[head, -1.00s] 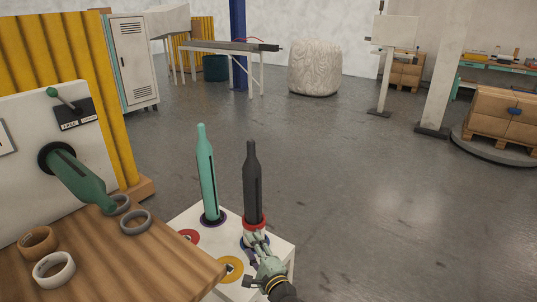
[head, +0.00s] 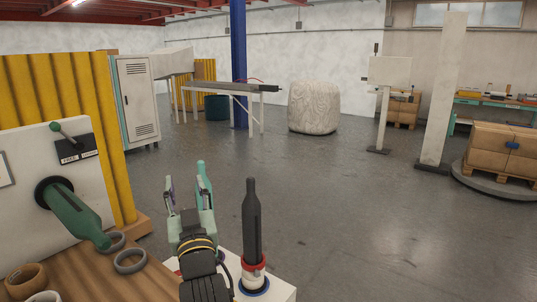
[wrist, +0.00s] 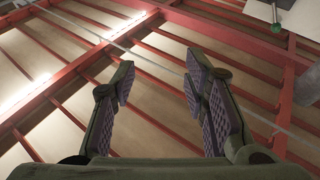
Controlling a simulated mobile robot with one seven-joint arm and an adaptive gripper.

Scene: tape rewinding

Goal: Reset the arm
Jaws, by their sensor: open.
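My gripper (head: 187,187) points upward in front of the white stand (head: 286,294), with its two fingers apart and nothing between them. In the wrist view its open fingers (wrist: 160,76) frame only the ceiling. The green upright spindle (head: 202,168) is partly hidden behind my gripper. The black upright spindle (head: 252,222) stands to the right of my gripper, apart from it. A red ring (head: 253,260) and a pale ring below it sit around its base, above a blue ring (head: 254,288).
A wooden table (head: 112,284) at the left holds several tape rolls, including a grey one (head: 130,262). A white panel carries a green horizontal spindle (head: 80,220) and a lever (head: 66,137).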

